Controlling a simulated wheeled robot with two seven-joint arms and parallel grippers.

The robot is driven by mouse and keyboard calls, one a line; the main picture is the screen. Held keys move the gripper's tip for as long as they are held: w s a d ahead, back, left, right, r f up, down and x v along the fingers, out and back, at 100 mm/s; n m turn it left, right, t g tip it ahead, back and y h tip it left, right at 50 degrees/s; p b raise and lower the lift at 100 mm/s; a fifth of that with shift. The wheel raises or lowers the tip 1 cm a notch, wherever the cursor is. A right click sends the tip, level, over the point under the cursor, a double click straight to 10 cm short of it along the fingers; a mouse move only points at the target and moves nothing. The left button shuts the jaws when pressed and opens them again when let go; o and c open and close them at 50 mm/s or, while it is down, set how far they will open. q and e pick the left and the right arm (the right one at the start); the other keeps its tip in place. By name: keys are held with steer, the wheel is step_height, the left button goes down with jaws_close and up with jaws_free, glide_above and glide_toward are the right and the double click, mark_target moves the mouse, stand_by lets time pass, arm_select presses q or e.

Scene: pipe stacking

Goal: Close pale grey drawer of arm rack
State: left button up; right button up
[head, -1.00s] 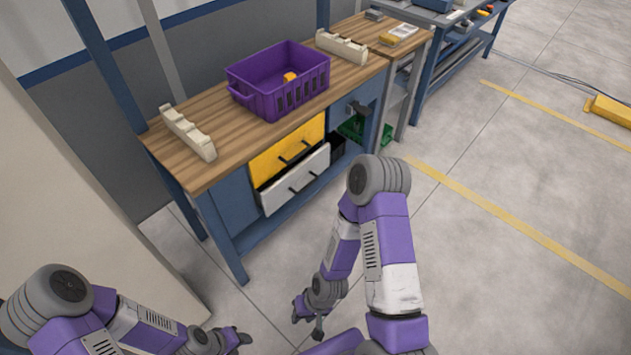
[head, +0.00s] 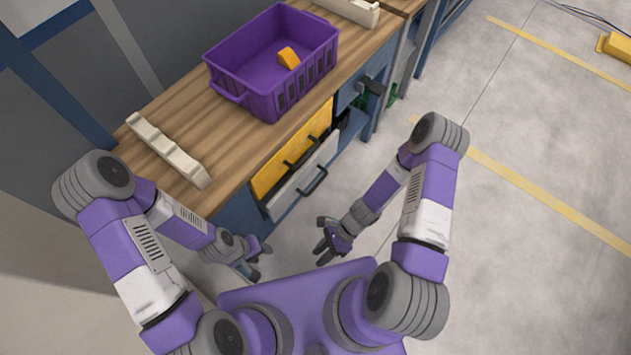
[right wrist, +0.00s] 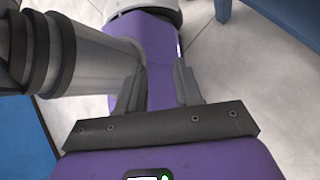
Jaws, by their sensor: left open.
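The pale grey drawer (head: 302,180) with a dark handle is under the bench top, directly below a yellow drawer (head: 292,150). It stands out past the yellow front, with a dark gap above its front edge, so it is partly open. My left gripper (head: 261,258) is open, just in front of and below the near end of the drawer, apart from it as far as I can tell. My right gripper (head: 322,240) is open and empty, to the right of the left gripper and clear of the drawer. Its separated fingers (right wrist: 158,92) show in the right wrist view.
The wooden bench top (head: 180,115) carries a purple crate (head: 240,85) with an orange-yellow piece (head: 289,58) inside. A cream notched rack (head: 165,150) lies near the left end, another (head: 350,8) at the back. Clear floor (head: 520,240) lies to the right.

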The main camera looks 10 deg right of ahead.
steer(key=w+a+m+t+y, duration=0.1)
steer(key=w+m+t+y, duration=0.4)
steer(key=m, duration=0.6)
steer(key=m+t+h+p, duration=0.1)
steer(key=m+t+h, duration=0.3)
steer(key=m+t, duration=0.9)
glide_toward(316, 185)
steer(key=w+a+m+g, duration=0.1)
steer(key=w+m+g, duration=0.2)
steer(key=x, duration=0.2)
steer(key=b+x, duration=0.1)
steer(key=x, duration=0.4)
steer(key=shift+a+r+b, duration=0.2)
steer(key=shift+r+b, duration=0.1)
steer(key=shift+r, duration=0.05)
jaws_close()
